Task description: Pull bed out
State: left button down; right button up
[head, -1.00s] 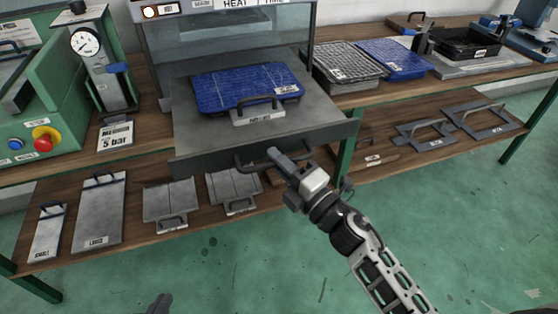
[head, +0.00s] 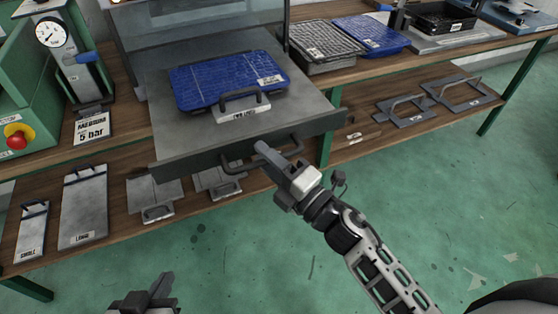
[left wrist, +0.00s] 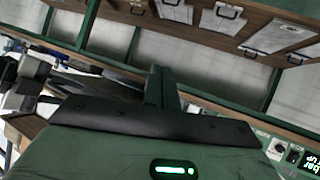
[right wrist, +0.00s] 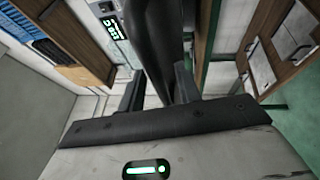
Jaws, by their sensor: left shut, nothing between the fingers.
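The bed (head: 205,135) is a grey flat slab sticking out of the press toward me, with a dark bar handle (head: 237,167) along its front edge. A blue gridded panel (head: 205,84) lies on it, with a grey handled plate (head: 240,113) at its front. My right gripper (head: 264,150) is at the right part of the bar; in the right wrist view its fingers (right wrist: 158,90) stand on both sides of the dark bar. My left gripper (head: 152,290) is shut and empty at the bottom of the head view, low and away from the bed; its shut fingers show in the left wrist view (left wrist: 161,84).
A gauge stand (head: 65,45) and green machine stand left. A grey tray (head: 325,48), a blue panel (head: 370,33) and a black tray (head: 440,18) stand right. Handled plates (head: 83,205) lie on the lower shelf, partly under the bed. The green floor in front is clear.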

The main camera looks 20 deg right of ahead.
pick_arm(q)
jog(key=b, duration=0.2)
jog(key=shift+d+f+b, duration=0.1)
jog(key=shift+f+b, duration=0.25)
jog(key=shift+f, duration=0.05)
pick_arm(e)
jog(key=v, duration=1.6)
pick_arm(q)
jog(key=shift+f, duration=0.1)
pick_arm(e)
jog(key=shift+f, duration=0.1)
